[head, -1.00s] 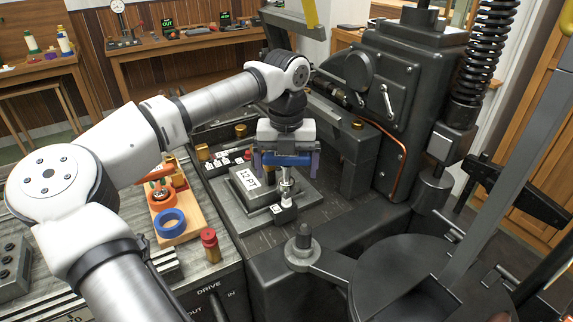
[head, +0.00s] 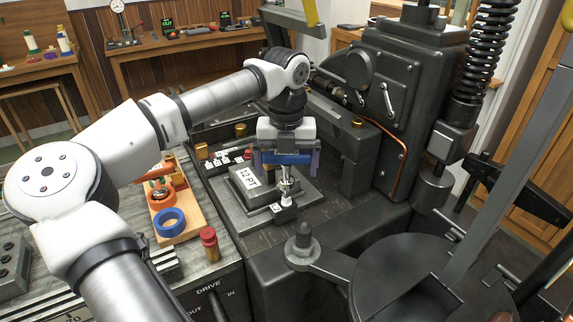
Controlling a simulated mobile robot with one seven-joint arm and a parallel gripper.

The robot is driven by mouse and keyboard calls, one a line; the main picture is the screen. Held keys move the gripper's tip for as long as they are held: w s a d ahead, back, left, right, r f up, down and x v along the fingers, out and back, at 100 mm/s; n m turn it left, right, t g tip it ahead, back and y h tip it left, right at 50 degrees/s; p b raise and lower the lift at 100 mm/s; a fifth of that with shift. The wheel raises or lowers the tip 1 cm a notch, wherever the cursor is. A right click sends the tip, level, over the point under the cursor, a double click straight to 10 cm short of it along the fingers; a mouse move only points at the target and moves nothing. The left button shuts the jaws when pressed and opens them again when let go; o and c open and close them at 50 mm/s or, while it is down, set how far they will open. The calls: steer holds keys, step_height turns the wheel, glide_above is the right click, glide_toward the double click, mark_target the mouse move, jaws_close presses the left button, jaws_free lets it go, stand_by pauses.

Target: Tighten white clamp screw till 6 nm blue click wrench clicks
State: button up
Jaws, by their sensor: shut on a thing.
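My gripper (head: 286,163) points down over the machine's bed, with its purple fingers shut on the blue click wrench (head: 290,159). The wrench's blue body lies across between the fingers, and a silver shaft (head: 285,180) runs down from it. The shaft's lower end meets a small block with a white patch (head: 284,212) at the front edge of the grey plate. The white clamp screw cannot be told apart here; the wrench's tip hides the spot. I cannot tell whether the tip is fully seated.
A grey block marked "12 PT" (head: 247,180) lies just left of the wrench. A wooden tray (head: 186,238) with a blue ring (head: 170,222) and an orange ring stands left, near a red-capped bottle (head: 209,243). The tall dark machine (head: 410,110) rises close on the right.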

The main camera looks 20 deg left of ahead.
mark_target(286, 178)
steer(key=shift+f+b, duration=1.1)
steer(key=shift+f, duration=0.3)
stand_by(0.4)
steer(key=shift+f+n+b, duration=0.2)
steer(key=shift+n+b, duration=0.35)
steer(key=shift+n, duration=0.05)
steer(key=shift+f+n+b, duration=0.15)
steer(key=shift+n+b, duration=0.55)
steer(key=shift+n, duration=0.4)
steer(key=n+b, duration=0.2)
steer(key=n, duration=0.1)
steer(key=shift+n, duration=0.4)
steer(key=n, duration=0.3)
steer(key=shift+r+b, duration=0.3)
steer(key=shift+b, duration=0.05)
steer(key=shift+r, duration=0.1)
